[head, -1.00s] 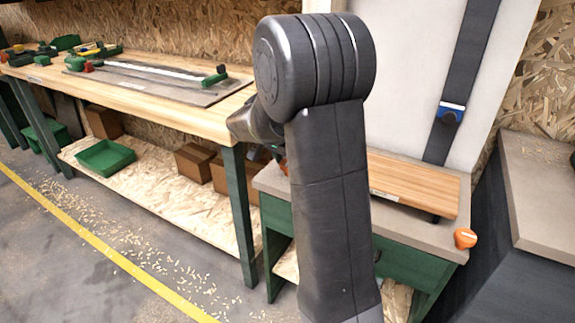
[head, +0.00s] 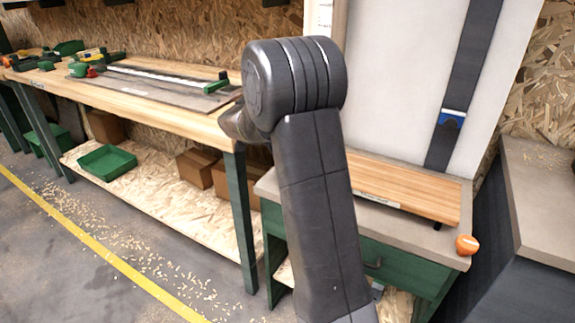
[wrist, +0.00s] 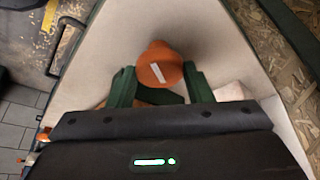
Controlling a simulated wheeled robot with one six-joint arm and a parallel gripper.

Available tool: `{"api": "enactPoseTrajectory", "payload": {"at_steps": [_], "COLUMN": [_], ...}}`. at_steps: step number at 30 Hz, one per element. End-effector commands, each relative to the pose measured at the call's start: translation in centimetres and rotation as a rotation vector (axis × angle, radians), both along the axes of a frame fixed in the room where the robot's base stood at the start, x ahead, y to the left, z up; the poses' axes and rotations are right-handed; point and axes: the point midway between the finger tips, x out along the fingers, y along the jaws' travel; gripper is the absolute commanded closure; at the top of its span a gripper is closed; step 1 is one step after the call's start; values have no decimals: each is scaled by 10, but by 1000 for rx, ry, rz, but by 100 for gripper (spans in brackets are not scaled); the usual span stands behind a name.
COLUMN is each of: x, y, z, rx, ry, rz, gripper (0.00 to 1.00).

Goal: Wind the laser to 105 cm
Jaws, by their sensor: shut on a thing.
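The laser is probably the small blue block with a white strip (head: 451,118) on a dark upright rail (head: 464,75) against a white panel, in the head view. Its height reading is too small to tell. In the wrist view my gripper (wrist: 159,72) has its green fingers on either side of an orange knob (wrist: 160,62) with a white mark, and is shut on it. In the head view my arm hides my gripper. An orange knob (head: 467,245) shows at the right front edge of the small bench; I cannot tell whether it is the held one.
The small bench (head: 420,232) carries a wooden board (head: 405,187) below the rail. A long workbench (head: 150,103) with tools and a green bin (head: 106,160) on its shelf stands left. A grey-topped cabinet (head: 545,190) stands right. Floor at left is clear apart from shavings.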

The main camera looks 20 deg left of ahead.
Motion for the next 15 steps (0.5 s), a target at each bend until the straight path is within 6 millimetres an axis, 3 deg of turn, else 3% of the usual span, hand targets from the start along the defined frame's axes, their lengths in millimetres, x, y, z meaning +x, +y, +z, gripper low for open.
{"api": "enactPoseTrajectory", "payload": {"at_steps": [13, 14, 15], "x": [0, 0, 0], "y": [1, 1, 1], "z": [0, 0, 0], "rx": [1, 1, 2], "ry": [2, 2, 1], "rz": [-10, -10, -9], "gripper": [77, 52, 44]}}
